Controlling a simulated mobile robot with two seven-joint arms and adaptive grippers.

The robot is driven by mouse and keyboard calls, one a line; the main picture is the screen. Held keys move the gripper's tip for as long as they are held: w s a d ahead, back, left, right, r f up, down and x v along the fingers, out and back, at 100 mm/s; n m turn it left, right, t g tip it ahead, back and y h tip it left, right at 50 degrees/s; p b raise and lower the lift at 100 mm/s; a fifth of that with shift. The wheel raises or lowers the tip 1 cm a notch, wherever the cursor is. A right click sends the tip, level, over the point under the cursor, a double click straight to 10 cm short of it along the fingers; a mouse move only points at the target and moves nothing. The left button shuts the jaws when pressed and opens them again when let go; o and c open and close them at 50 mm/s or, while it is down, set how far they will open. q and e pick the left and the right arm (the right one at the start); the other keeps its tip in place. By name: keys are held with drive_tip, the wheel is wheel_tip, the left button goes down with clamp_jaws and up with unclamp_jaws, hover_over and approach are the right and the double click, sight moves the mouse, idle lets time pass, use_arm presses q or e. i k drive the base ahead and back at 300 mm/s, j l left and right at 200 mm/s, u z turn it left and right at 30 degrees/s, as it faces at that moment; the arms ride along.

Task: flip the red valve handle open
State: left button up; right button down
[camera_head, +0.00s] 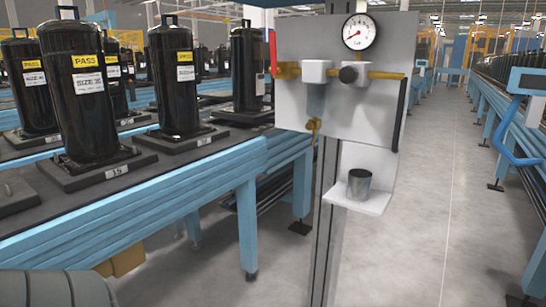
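The red valve handle (273,51) is a thin red bar at the left edge of a pale upright panel (350,110). It stands upright above a brass valve body (287,70) at the left end of a yellow pipe. The pipe runs across the panel through two white blocks, and the right one has a black knob (348,74). A round dial gauge (359,32) sits above. Neither of my grippers shows in the head view, and nothing touches the handle.
A blue-framed conveyor (215,163) with black compressors (80,92) stands at left. A grey ribbed shape fills the lower left corner. The floor (445,210) at right is clear.

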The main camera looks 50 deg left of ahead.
sight(274, 71)
drive_tip(key=u, duration=1.45)
